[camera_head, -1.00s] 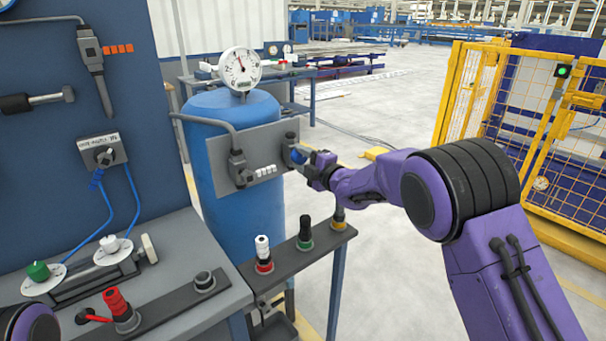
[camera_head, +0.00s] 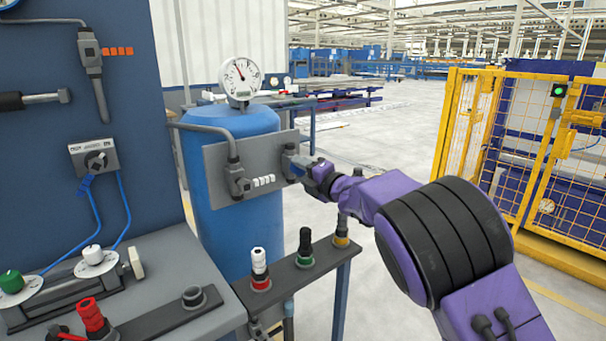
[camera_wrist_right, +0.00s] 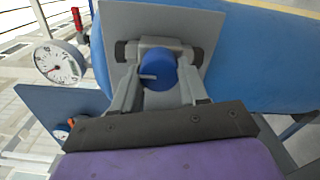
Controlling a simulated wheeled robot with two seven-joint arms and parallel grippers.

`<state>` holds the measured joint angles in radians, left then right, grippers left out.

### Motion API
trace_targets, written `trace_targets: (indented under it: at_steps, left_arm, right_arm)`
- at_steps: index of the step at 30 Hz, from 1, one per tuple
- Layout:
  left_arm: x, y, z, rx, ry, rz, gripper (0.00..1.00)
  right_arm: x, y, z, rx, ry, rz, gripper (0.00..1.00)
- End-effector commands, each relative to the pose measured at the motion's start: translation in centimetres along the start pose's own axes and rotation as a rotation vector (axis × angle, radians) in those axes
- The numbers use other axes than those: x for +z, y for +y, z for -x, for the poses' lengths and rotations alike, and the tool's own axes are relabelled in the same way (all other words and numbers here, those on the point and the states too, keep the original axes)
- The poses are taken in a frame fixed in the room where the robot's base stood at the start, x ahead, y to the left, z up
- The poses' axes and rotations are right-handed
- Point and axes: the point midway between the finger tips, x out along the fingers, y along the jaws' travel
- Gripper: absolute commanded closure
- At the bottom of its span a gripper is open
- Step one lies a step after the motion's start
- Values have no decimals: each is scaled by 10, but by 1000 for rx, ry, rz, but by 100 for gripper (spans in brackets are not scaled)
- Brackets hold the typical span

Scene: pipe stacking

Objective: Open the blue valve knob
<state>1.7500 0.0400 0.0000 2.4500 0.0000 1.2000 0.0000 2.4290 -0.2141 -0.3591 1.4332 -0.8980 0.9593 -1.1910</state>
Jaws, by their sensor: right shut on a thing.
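The blue valve knob (camera_wrist_right: 158,70) shows in the right wrist view. It is round, with a small grey marker pointing left, and it sits on a grey valve body on a metal plate (camera_wrist_right: 122,28). My right gripper (camera_wrist_right: 160,84) is shut on the knob, one finger on each side. In the head view my right gripper (camera_head: 312,174) meets the valve at the plate's right edge, and its fingers largely hide the knob. The plate (camera_head: 217,166) is fixed to the front of a blue tank (camera_head: 203,213). My left gripper is out of view.
A pressure gauge (camera_head: 241,77) stands on top of the tank. A narrow shelf (camera_head: 283,278) with several knobs is below my right arm. A grey bench (camera_head: 160,280) is at left. A yellow fence (camera_head: 455,130) stands at right, with open floor between.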

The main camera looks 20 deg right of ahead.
Motion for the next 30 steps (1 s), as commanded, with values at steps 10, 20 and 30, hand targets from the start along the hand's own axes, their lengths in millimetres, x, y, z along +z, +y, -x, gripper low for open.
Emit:
trace_targets:
  at_steps: [10,20,30]
  left_arm:
    - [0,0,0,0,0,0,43]
    - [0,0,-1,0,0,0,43]
    - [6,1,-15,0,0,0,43]
  right_arm:
    - [-1,-1,0,-3,2,4,31]
    - [0,-1,3,-2,0,2,31]
    - [0,-2,75,-2,-1,3,31]
